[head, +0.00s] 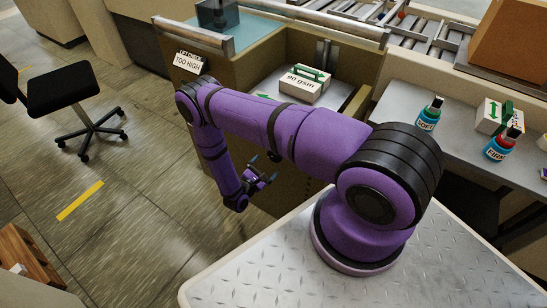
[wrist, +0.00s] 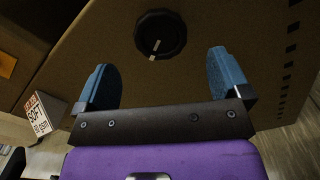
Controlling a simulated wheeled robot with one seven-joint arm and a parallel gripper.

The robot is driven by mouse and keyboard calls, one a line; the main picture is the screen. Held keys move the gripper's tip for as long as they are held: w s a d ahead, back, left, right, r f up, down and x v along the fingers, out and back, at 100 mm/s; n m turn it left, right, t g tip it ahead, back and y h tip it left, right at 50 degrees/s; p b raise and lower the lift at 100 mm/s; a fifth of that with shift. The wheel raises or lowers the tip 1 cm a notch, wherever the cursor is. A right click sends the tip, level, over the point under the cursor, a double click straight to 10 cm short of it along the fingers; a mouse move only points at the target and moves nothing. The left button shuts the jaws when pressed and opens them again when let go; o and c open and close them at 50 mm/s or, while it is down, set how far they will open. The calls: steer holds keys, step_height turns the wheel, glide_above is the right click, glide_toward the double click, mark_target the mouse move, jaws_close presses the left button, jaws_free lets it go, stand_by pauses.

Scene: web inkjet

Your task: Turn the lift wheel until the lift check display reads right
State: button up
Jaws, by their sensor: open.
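The lift check display (head: 188,62) is a small white sign on the machine's front corner in the head view and reads "TOO HIGH". The lift wheel (wrist: 160,34) is a round black knob with a white mark, on the brown panel in the wrist view. The wheel is hidden in the head view. My gripper (wrist: 163,82) is open and empty, its two blue fingers apart. It points at the panel, and the wheel shows beyond and between the fingers. In the head view my gripper (head: 262,170) hangs low beside the brown cabinet.
A white "90 gsm" pack (head: 303,85) lies in the cabinet's open top. A grey side table (head: 460,140) holds ink bottles (head: 429,113). A black chair (head: 65,90) stands on the floor at left. In the wrist view a labelled box (wrist: 42,115) sits at lower left.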

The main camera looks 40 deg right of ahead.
mark_target(273, 157)
steer(key=x, duration=0.7)
steer(key=shift+c, duration=0.2)
steer(key=c, duration=0.9)
steer(key=shift+a, duration=0.1)
